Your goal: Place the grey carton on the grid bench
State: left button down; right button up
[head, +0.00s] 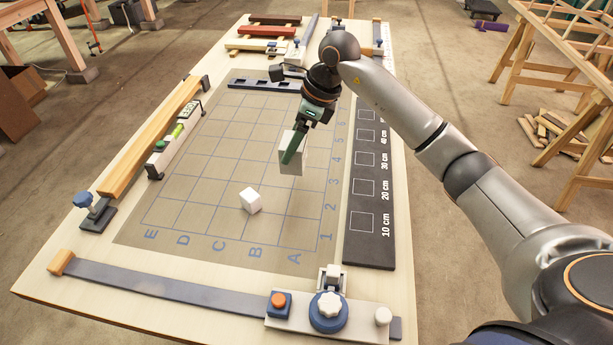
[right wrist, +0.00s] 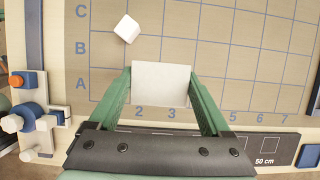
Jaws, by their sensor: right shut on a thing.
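The grey carton (head: 299,143) is a pale, box-shaped block. My right gripper (head: 291,156) is shut on it, with a green finger on either side. In the right wrist view the carton (right wrist: 160,82) sits between the two green fingers. It is over the grid bench (head: 190,215), near columns A and B; it seems to be held above the surface, but the gap is hard to judge. My left gripper is not in view.
A white cube (head: 250,200) lies on the grid near column B. A black strip with squares (head: 368,215) runs along the right side. A clamp bar (head: 160,284) lies at the front, and wooden rails (head: 152,130) at the left. Several grid cells are clear.

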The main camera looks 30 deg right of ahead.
jog(key=s+f, duration=0.1)
jog(key=f, duration=0.1)
jog(key=s+f, duration=0.2)
jog(key=f, duration=0.1)
jog(key=s+d+f+p, duration=0.1)
jog(key=f, duration=0.1)
jog(key=shift+s+f, duration=0.15)
jog(key=shift+f, duration=0.5)
jog(key=shift+f, duration=0.15)
jog(key=o, duration=1.2)
jog(key=v, duration=1.2)
